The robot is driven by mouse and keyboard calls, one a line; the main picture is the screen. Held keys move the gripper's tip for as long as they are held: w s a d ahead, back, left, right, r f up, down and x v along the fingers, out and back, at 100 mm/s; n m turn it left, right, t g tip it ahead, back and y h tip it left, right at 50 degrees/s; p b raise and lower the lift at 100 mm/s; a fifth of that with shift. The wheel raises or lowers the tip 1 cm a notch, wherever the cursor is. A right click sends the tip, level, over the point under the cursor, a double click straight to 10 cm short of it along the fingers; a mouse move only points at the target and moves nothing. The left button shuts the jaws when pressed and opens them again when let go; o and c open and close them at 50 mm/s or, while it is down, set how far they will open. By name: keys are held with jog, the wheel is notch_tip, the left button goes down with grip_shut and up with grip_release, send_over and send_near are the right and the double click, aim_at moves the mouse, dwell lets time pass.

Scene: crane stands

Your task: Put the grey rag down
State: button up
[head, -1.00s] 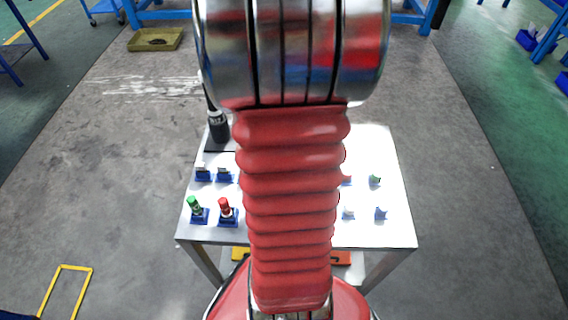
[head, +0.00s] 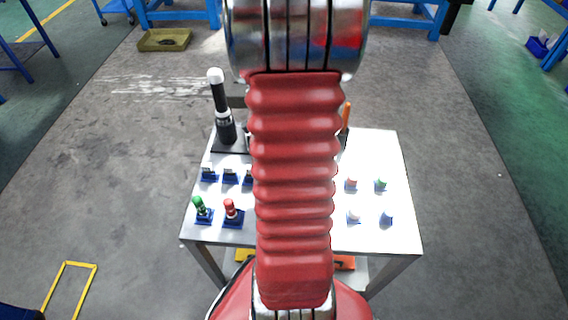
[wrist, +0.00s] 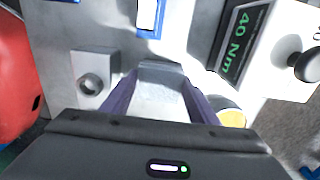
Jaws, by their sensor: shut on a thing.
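My gripper (wrist: 160,78) shows in the wrist view with its two purple-grey fingers apart around the grey rag (wrist: 160,98). The rag is a pale grey piece between the fingers, and it is held. Below it lies a light grey surface; whether the rag touches it, I cannot tell. In the head view my red arm hides the gripper and the rag.
The white table (head: 372,150) carries a black tool with a white top (head: 221,108), green (head: 200,207) and red (head: 231,210) pegs in blue holders, and small pieces at right. The wrist view shows a "40 Nm" display (wrist: 237,42) and a grey block with a hole (wrist: 93,80).

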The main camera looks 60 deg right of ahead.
jog(key=shift+f, duration=0.1)
jog(key=o, duration=1.1)
notch_tip(320, 180, up, 12)
dwell(0.4)
dwell(0.6)
